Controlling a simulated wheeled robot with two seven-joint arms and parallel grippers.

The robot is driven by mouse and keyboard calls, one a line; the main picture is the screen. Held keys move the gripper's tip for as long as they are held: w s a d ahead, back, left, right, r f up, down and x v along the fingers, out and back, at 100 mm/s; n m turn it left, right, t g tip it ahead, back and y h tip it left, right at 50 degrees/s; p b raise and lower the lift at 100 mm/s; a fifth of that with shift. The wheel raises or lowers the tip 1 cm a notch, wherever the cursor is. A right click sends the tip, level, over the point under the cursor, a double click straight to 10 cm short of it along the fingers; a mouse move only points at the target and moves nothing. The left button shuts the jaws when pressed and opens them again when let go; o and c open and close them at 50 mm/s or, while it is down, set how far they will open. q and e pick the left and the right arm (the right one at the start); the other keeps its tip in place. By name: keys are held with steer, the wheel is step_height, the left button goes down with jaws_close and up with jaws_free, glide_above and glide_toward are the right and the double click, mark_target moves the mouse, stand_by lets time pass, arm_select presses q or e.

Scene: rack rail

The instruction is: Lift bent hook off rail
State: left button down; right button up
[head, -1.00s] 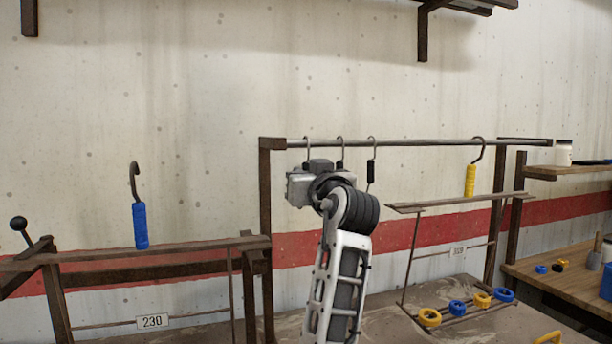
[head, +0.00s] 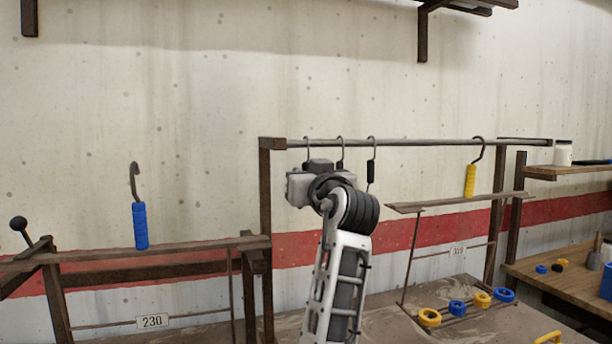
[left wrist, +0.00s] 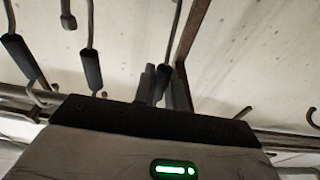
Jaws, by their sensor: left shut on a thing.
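Several hooks hang on the metal rail (head: 430,143) in the head view. My left gripper (head: 318,166) is at the rail's left part, shut on a hook (head: 307,146) whose curved top is still over the rail. The gripper hides this hook's lower part. A yellow-handled hook (head: 470,180) hangs farther right. I cannot tell clearly which one is bent. My right gripper is not in view.
A blue-handled hook (head: 140,225) stands upright by the lower left rack (head: 180,250). Dark posts (head: 265,210) carry the rail. A narrow shelf (head: 455,202) lies below its right part, above several yellow and blue rings (head: 457,307). The wall in front of the left rack is clear.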

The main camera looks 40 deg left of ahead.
arm_select(q)
steer(key=shift+r+p, duration=0.85)
steer(key=shift+r, duration=0.25)
steer(key=shift+s+d+f, duration=0.1)
steer(key=shift+s+d, duration=0.05)
steer(key=shift+d, duration=0.2)
steer(key=r+b+v, duration=0.1)
steer(key=v, duration=0.7)
steer(key=shift+s+d, duration=0.1)
steer(key=shift+s, duration=0.1)
